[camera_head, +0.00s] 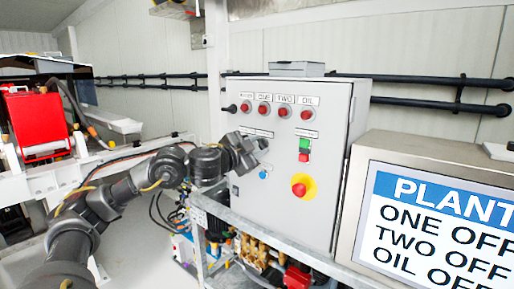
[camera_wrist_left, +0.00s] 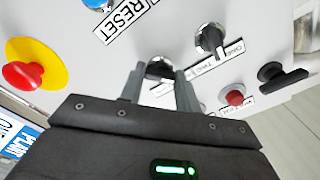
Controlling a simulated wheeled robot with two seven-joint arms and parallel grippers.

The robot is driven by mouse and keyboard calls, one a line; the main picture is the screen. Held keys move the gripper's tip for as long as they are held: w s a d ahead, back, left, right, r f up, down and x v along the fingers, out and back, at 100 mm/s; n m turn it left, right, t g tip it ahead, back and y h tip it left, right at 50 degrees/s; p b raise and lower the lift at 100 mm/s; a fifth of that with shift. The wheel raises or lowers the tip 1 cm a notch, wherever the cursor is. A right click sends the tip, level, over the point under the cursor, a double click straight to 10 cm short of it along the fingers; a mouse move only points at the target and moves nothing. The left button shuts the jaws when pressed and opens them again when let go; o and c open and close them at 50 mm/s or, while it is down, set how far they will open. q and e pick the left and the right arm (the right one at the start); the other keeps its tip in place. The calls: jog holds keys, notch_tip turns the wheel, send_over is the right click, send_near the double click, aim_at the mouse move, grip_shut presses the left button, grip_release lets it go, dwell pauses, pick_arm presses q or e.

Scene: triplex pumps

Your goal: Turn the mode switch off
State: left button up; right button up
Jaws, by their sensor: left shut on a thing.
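A grey control cabinet (camera_head: 281,220) stands in the middle of the head view. My left gripper (camera_head: 260,145) reaches its front from the left, covering the knob there. In the left wrist view the two fingers of my left gripper (camera_wrist_left: 161,82) stand on either side of a dark selector knob (camera_wrist_left: 160,66), shut on it. Its label is mostly hidden, so I cannot read whether it is the mode switch. A second dark selector knob (camera_wrist_left: 210,38) sits beside it, apart from the fingers. My right gripper is not in view.
A red emergency button on yellow (camera_head: 299,188) and green and red push buttons (camera_head: 304,148) lie right of the gripper. Red lamps (camera_head: 284,112) line the top. A black handle (camera_wrist_left: 283,75) sticks out. A screen (camera_head: 440,225) at right reads ONE OFF, TWO OFF.

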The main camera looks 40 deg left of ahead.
pick_arm(q)
jog(key=m, duration=0.4)
jog(key=shift+b, duration=0.4)
jog(key=shift+m+b, duration=0.35)
jog(key=shift+m, duration=1.65)
jog(key=o, duration=1)
jog(key=shift+s, duration=0.2)
jog(key=s+b, duration=0.2)
jog(key=s, duration=0.8)
jog(key=shift+s+d, duration=0.1)
jog(key=shift+s, duration=0.1)
